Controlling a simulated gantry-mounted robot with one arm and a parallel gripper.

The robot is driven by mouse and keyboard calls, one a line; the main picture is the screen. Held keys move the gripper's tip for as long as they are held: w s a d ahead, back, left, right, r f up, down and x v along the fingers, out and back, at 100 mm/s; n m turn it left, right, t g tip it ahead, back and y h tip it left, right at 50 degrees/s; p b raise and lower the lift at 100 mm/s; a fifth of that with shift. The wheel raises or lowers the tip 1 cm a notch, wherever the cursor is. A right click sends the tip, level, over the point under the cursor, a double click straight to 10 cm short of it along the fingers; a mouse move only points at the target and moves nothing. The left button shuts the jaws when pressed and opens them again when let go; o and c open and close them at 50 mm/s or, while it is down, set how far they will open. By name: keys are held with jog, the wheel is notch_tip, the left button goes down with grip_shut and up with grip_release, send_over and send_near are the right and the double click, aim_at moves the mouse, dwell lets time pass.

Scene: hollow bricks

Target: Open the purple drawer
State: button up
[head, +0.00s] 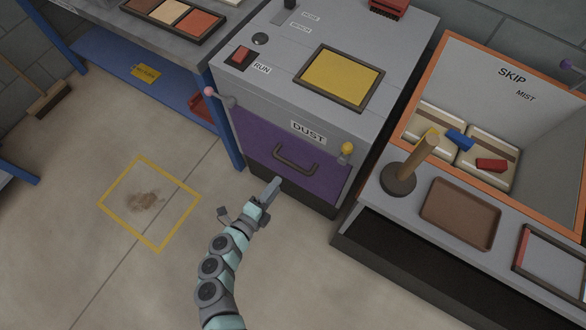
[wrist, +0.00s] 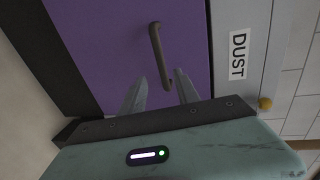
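The purple drawer (head: 248,132) is in the front of the grey cabinet, under the DUST label, and looks shut. Its dark bar handle (head: 296,168) is in the middle of the purple front. In the wrist view, the purple front (wrist: 105,50) fills much of the picture and the handle (wrist: 156,45) runs nearly upright. My gripper (head: 274,184) is just below and left of the handle in the head view. In the wrist view, its fingers (wrist: 161,76) are apart, with the handle's lower end between them in the picture. I cannot tell whether they reach around it.
On the right stand an orange-edged SKIP bin (head: 520,85) and a low bench with a brown tray (head: 460,213) and a wooden post (head: 412,165).

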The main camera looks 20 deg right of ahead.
aim_at(292, 164)
jog(key=b+x, duration=0.2)
jog(key=x, duration=0.9)
jog(key=shift+s, duration=0.15)
jog(key=shift+c, duration=0.4)
grip_shut()
dwell(0.5)
